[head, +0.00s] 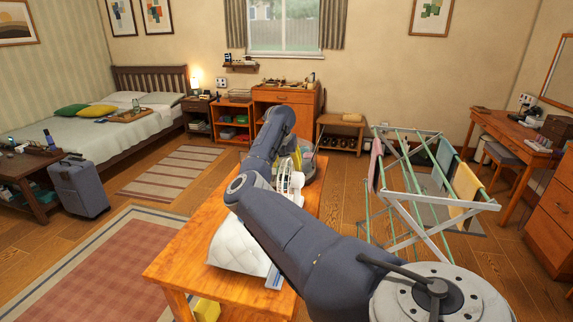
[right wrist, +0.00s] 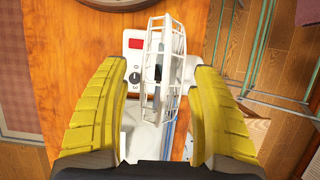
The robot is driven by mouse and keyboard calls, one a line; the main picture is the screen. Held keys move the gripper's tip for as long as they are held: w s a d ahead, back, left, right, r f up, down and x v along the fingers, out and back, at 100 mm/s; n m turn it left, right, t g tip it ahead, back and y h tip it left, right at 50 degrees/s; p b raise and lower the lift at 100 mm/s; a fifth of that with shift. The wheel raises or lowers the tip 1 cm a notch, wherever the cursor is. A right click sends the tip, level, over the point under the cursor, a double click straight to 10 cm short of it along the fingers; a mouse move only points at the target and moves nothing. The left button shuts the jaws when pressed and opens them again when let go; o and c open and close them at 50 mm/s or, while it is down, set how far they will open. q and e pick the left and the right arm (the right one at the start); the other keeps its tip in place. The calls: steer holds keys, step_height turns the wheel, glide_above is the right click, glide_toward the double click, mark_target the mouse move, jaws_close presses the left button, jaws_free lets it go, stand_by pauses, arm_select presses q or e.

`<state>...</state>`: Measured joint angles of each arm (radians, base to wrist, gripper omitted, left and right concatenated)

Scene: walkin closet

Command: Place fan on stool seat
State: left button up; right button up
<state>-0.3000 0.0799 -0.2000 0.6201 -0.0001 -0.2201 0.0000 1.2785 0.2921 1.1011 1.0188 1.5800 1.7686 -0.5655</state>
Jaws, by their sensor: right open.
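A white fan with a wire cage stands on the wooden table (head: 168,265); in the head view the fan (head: 290,182) shows partly behind my right arm. The right wrist view shows the fan (right wrist: 160,62) edge-on, with a red patch and a dark knob on its base. My right gripper (right wrist: 160,68) is open, its yellow fingers on either side of the fan with gaps visible. In the head view the right gripper (head: 298,160) is mostly hidden by my arm. A stool with a dark seat (head: 502,153) stands by the desk at the right. My left gripper is out of view.
A white quilted item (head: 235,245) lies on the table near the fan. A drying rack (head: 415,190) with cloths stands between the table and the desk (head: 510,130). A suitcase (head: 78,188) stands left. Open floor lies around the rack.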

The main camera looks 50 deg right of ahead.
steer(key=v, duration=1.2)
steer(key=shift+s, duration=0.15)
